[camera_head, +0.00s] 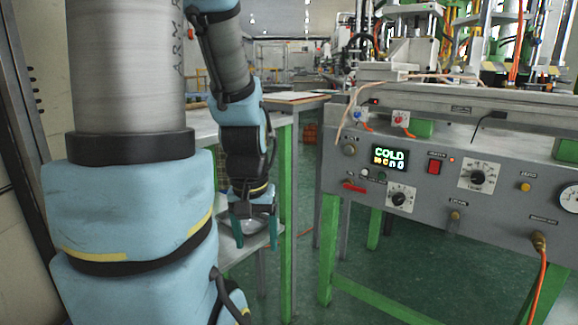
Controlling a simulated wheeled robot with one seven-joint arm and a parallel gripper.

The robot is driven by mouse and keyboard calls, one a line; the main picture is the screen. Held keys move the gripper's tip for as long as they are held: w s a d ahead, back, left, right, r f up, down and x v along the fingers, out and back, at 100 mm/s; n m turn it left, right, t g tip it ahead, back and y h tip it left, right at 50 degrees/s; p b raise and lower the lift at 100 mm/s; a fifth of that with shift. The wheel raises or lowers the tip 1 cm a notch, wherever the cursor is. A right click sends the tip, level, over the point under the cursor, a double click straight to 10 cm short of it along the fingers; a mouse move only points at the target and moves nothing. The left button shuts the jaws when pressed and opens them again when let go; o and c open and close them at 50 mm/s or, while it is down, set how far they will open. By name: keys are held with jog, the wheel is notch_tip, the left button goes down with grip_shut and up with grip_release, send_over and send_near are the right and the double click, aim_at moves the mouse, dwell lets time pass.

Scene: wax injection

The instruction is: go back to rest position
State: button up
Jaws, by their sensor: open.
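My gripper (255,232) hangs pointing down at the end of my blue and grey arm, left of the picture's middle. Its two dark teal fingers are spread apart. A round metal bowl-like object (240,226) shows behind and between the fingers, on a low shelf (228,255). I cannot tell whether the fingers touch it. My large upper arm links fill the left part of the view and hide much of the table behind them.
A grey control panel (450,185) with a "COLD" display (390,157), knobs and a red switch stands on green legs (328,250) at the right. A metal table (205,125) with a green leg (287,210) is behind my arm. Green floor (400,265) lies open below the panel.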

notch_tip(320, 180, up, 22)
jog(key=p, duration=1.9)
jog(key=shift+p, duration=0.3)
